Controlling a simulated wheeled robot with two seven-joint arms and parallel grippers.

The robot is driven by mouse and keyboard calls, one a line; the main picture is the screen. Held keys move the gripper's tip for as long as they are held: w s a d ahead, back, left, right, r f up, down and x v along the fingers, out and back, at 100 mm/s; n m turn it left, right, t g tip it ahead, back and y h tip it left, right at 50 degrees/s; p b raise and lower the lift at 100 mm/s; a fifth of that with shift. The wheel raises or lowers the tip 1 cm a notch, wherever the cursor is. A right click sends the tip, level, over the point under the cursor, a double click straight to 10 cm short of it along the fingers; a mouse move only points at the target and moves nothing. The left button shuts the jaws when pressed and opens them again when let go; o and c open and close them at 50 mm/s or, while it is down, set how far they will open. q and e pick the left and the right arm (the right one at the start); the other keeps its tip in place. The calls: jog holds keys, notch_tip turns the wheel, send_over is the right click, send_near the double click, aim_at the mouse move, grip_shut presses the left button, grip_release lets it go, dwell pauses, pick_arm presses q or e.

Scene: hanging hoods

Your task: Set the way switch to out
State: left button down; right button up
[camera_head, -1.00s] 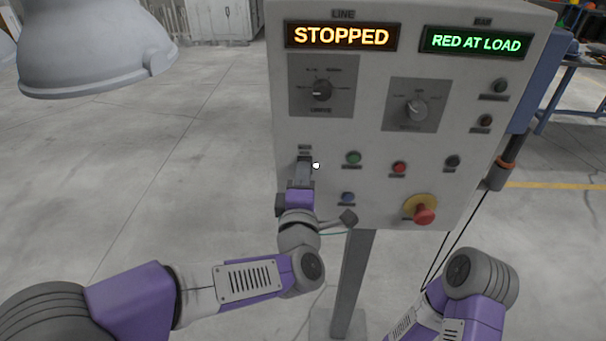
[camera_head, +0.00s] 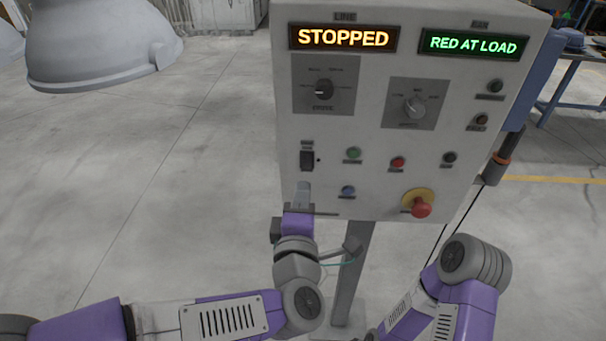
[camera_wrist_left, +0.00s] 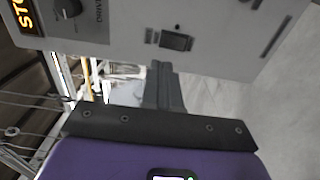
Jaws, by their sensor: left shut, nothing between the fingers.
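A black rocker switch (camera_head: 307,160) is on the left of the grey control panel (camera_head: 380,150), under a small label too small to read. I take it for the way switch, but its setting is not readable. A small dark dot (camera_head: 318,160) sits just right of it. My left gripper (camera_head: 303,187) is shut and empty, just below the switch and apart from it. In the left wrist view the shut fingers (camera_wrist_left: 161,68) point at the rocker switch (camera_wrist_left: 176,41), with a gap between. My right gripper is out of view.
The panel carries a left dial (camera_head: 323,88), a right dial (camera_head: 414,106), green (camera_head: 353,153), red (camera_head: 397,162) and blue (camera_head: 348,191) buttons, and a red mushroom button (camera_head: 421,207). Displays read STOPPED (camera_head: 343,38) and RED AT LOAD (camera_head: 473,44). A grey hood (camera_head: 100,45) hangs upper left.

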pick_arm(q)
jog(key=shift+s+r, duration=0.15)
jog(key=shift+s, duration=0.95)
jog(key=shift+s+r, duration=0.15)
jog(key=shift+s, duration=0.95)
